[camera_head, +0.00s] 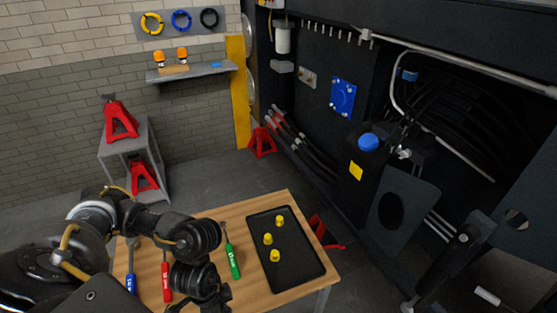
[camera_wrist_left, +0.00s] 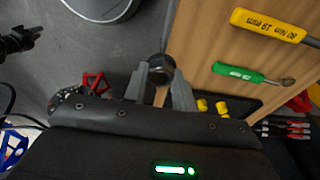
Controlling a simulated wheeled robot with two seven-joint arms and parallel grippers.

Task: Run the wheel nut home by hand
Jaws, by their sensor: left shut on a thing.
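My left gripper (camera_head: 214,300) is at the front of the wooden table in the head view, dark and partly cut off by the frame. In the left wrist view its two grey fingers (camera_wrist_left: 160,84) are closed around a small dark round piece (camera_wrist_left: 160,66), which looks like the wheel nut. The piece is held at the fingertips, over the table's edge; its far side is hidden. A black jaw-like end (camera_wrist_left: 20,38) at the left of the wrist view may be my right gripper; its opening is unclear. A blue plate with studs (camera_head: 342,96) is on the dark chassis.
A black tray (camera_head: 300,270) with yellow caps (camera_head: 268,239) lies on the table (camera_head: 220,212). Green (camera_head: 233,262), red (camera_head: 166,282) and blue (camera_head: 131,264) handled tools lie left of it. A yellow torque wrench (camera_wrist_left: 265,24) shows in the wrist view. Red stands (camera_head: 262,141) are on the floor.

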